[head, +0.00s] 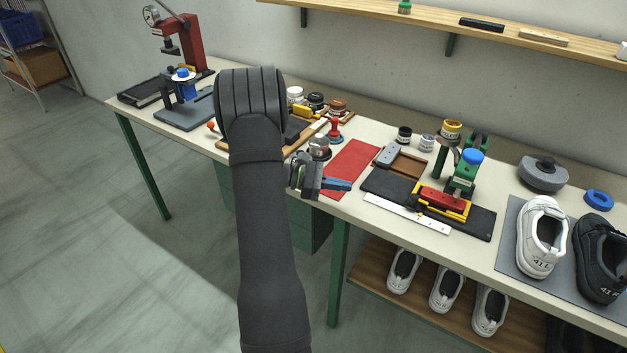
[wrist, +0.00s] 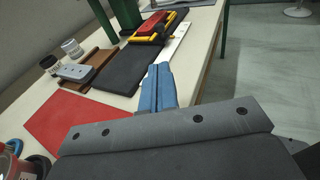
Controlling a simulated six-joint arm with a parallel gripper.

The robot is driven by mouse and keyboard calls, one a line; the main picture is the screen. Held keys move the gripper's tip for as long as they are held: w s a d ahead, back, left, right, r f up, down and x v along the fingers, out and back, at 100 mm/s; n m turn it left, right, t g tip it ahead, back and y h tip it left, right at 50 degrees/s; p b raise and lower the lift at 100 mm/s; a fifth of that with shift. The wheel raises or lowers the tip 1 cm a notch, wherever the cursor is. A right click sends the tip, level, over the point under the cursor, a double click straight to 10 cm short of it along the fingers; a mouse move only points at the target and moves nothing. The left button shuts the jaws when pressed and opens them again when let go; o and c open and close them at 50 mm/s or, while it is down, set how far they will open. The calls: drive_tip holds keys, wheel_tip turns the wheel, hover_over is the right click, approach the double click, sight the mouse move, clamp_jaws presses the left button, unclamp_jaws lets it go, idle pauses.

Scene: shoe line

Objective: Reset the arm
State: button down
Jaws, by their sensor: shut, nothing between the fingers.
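My gripper (head: 338,184) has blue fingers and hangs over the front edge of the workbench (head: 400,229), beside the red mat (head: 352,166). Its blue fingers are together with nothing between them; they also show in the wrist view (wrist: 157,88). In the head view my dark arm rises from the bottom and hides part of the bench and the things behind it.
A black mat (head: 481,221) with a red and yellow tool (head: 443,201) and a steel ruler (head: 407,213) lies right of my gripper. A green press (head: 466,176) stands there. White and dark shoes (head: 541,238) stand at the right. A wall shelf (head: 470,30) runs above.

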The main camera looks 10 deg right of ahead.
drive_tip(key=v, duration=0.7)
drive_tip(key=shift+a, duration=0.35)
drive_tip(key=shift+w, duration=0.1)
drive_tip(key=x, duration=2.4)
drive_tip(key=v, duration=2.4)
drive_tip(key=x, duration=2.4)
drive_tip(key=w+a, duration=0.8)
drive_tip(key=shift+w+a, duration=0.1)
drive_tip(key=v, duration=1.2)
drive_tip(key=shift+a, duration=0.1)
